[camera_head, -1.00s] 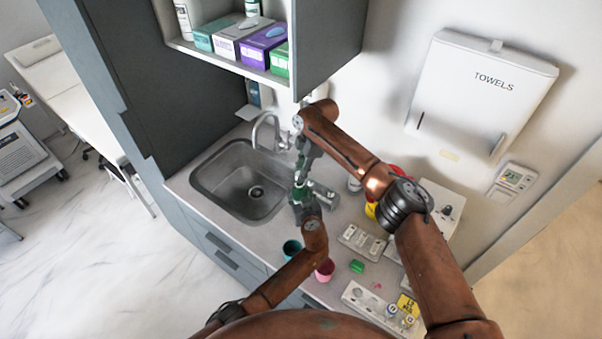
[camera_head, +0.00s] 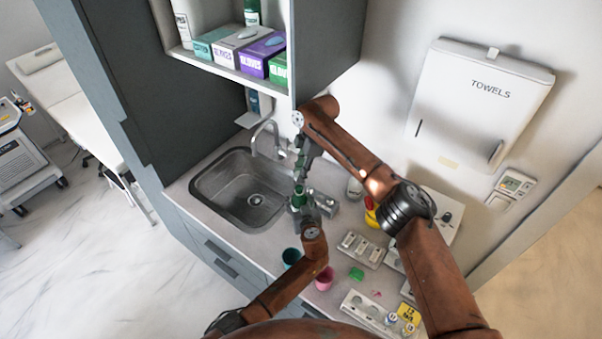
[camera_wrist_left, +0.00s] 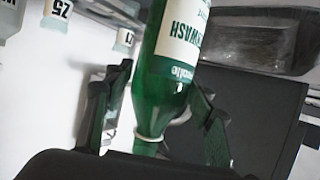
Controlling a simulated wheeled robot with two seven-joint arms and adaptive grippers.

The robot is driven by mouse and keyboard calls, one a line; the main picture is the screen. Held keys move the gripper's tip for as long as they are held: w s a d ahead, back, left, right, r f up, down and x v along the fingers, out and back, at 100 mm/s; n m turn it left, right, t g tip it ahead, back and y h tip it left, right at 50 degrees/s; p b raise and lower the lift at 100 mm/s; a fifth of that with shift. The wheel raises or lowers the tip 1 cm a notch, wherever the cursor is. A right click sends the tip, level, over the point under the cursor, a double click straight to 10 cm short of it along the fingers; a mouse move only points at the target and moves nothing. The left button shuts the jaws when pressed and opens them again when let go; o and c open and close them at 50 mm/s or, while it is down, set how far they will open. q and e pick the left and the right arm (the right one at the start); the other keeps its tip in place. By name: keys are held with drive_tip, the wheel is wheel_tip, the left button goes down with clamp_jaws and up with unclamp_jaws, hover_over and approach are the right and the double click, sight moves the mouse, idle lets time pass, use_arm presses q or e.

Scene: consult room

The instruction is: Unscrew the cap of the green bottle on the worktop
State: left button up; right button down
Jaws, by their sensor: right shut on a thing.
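The green bottle (camera_head: 298,197) stands upright near the sink's right edge in the head view. In the left wrist view, which is upside down, its white-labelled body (camera_wrist_left: 178,55) narrows to a neck with a pale ring. My left gripper (camera_head: 302,208) is low at the bottle; in its wrist view the fingers (camera_wrist_left: 160,98) stand apart on either side of the neck and shoulder, with small gaps. My right gripper (camera_head: 300,172) points down from above the bottle and is shut, apparently on the cap, which its fingers hide. I cannot tell whether cap and bottle still touch.
The sink (camera_head: 240,190) and tap (camera_head: 266,135) are left of the grippers. A teal cup (camera_head: 291,258), a pink cup (camera_head: 324,278), a green block (camera_head: 356,273) and trays (camera_head: 362,248) are nearby on the worktop. A shelf cabinet (camera_head: 325,50) hangs above.

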use_arm(q)
drive_tip(key=shift+o, duration=1.3)
use_arm(e)
drive_tip(key=shift+s+f, duration=0.1)
